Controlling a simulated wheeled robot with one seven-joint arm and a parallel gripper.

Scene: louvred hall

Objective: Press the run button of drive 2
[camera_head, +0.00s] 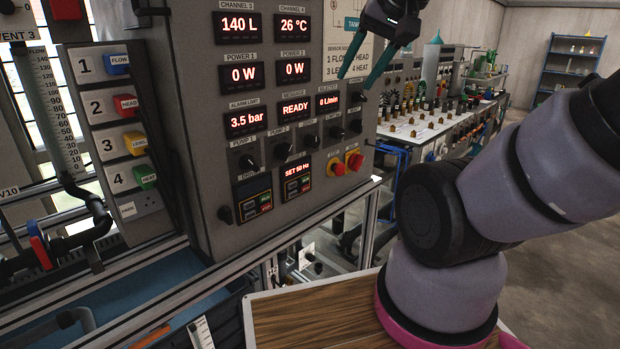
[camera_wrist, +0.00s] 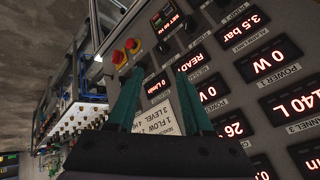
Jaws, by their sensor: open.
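The control panel (camera_head: 215,120) stands upright at centre in the head view. Low on it is a drive module (camera_head: 298,180) with a red "SET 50 Hz" display and small coloured buttons; its label is too small to read. To its left is a similar module (camera_head: 252,198) with a dark display, under a "DRIVE" label. The lit display (camera_wrist: 168,22) also shows at the top of the wrist view, its buttons not clear. My gripper (camera_head: 355,80) is open and empty, above and right of the modules, apart from them; its green fingers (camera_wrist: 160,73) show in the wrist view.
Two red mushroom knobs on yellow bases (camera_head: 346,164) sit right of the lit module. Several black knobs (camera_head: 283,151) are above it. A metal rail (camera_head: 255,255) runs below the panel. My arm fills the right side; a bench (camera_head: 425,125) with equipment stands behind.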

